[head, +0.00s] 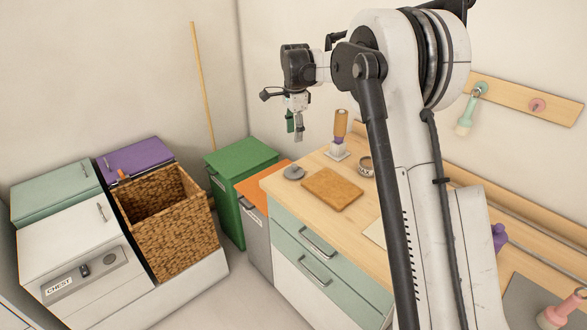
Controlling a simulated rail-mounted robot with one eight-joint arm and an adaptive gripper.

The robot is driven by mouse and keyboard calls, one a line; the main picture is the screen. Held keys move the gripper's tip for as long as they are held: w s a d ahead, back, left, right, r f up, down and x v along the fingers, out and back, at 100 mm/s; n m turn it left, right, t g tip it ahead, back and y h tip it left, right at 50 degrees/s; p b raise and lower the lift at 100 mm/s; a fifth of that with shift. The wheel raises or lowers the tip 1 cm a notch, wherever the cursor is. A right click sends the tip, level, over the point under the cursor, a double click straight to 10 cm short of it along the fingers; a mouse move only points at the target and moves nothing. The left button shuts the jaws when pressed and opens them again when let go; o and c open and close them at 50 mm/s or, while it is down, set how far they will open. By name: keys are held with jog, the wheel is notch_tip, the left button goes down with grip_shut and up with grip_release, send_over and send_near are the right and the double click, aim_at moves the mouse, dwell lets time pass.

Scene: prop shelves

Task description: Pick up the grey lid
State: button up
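A small round grey lid (293,172), with what looks like a raised knob, lies flat on the left end of the wooden counter (325,160). My gripper (296,131) hangs in the air above the counter's left end, pointing down. It is above the lid in the picture and apart from it. The fingers are small and seen from one side, so their opening is unclear. I see nothing clearly held between them.
A wooden board (332,189) lies just right of the lid. A white block with a wooden-handled tool (340,130) and a round tin (366,166) stand behind. A green cabinet (240,165) and wicker basket (172,235) are left of the counter.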

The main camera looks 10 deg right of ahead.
aim_at(294, 165)
jog(key=shift+m, duration=0.5)
jog(key=f, duration=0.3)
jog(key=w+f, duration=0.1)
jog(key=f, duration=0.3)
jog(key=w+f+p, duration=0.1)
jog(key=f, duration=0.2)
jog(key=shift+f, duration=0.4)
jog(key=shift+w+d+f+p, duration=0.1)
jog(key=shift+f+p, duration=0.1)
jog(key=shift+f, duration=1.1)
jog(key=shift+d+f+p, duration=0.1)
jog(key=shift+f+p, duration=0.05)
jog(key=shift+f, duration=1.15)
jog(key=c, duration=1)
jog(key=shift+o, duration=0.2)
jog(key=shift+r, duration=0.1)
